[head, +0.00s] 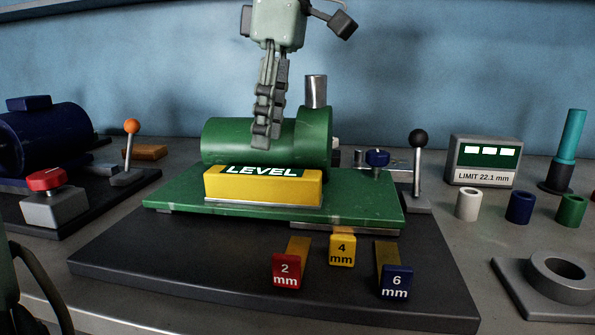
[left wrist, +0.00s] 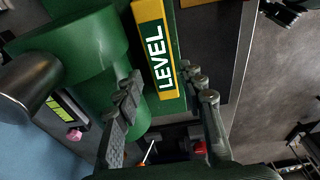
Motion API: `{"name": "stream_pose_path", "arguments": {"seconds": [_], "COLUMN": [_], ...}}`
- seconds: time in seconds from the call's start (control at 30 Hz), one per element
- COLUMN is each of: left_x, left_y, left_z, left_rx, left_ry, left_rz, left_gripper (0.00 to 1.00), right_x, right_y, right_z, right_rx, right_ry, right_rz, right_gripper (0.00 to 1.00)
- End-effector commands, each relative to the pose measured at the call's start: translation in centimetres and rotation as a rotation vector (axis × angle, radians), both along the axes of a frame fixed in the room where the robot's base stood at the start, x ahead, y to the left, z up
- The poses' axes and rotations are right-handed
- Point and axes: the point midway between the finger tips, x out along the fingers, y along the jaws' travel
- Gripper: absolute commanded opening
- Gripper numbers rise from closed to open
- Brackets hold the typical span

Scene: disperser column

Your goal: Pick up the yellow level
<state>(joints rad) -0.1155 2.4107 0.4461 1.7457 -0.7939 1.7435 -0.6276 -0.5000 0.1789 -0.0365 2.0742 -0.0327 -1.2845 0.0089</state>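The yellow level (head: 262,188) is a bar with a green top strip marked LEVEL. It lies on the green machine's base plate (head: 365,207), in front of the green cylinder (head: 225,140). In the left wrist view the level (left wrist: 156,48) shows beyond the fingertips, its long side running up the picture. My left gripper (head: 264,138) points down over the green cylinder, above the level, and looks apart from it. The left wrist view shows its two fingers (left wrist: 165,85) spread wide with nothing held between them. My right gripper is not in view.
Red (head: 286,272), yellow (head: 342,250) and blue (head: 396,282) gauge tabs lie at the machine's front. A black-knobbed lever (head: 418,140), a display box (head: 484,160) and coloured sleeves stand right. A blue motor (head: 45,140) and an orange-knobbed lever (head: 132,128) stand left.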

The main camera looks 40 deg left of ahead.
Motion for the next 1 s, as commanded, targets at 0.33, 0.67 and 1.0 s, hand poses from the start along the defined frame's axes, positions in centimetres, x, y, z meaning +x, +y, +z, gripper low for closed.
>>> {"name": "stream_pose_path", "arguments": {"seconds": [0.33,0.67,1.0], "left_x": [-0.3,-0.8,-0.8], "left_y": [0.4,1.0,1.1], "left_z": [-3.1,-7.4,-7.7], "left_rx": [-0.002,-0.001,0.0], "left_ry": [0.001,0.0,-0.002], "left_rz": [-0.001,0.0,0.002], "left_gripper": [0.4,0.4,0.32], "right_x": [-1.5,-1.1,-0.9], "right_y": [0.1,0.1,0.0], "right_z": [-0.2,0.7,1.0], "right_rx": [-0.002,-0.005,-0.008], "right_ry": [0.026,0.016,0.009], "right_rz": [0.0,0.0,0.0], "right_gripper": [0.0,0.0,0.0]}}
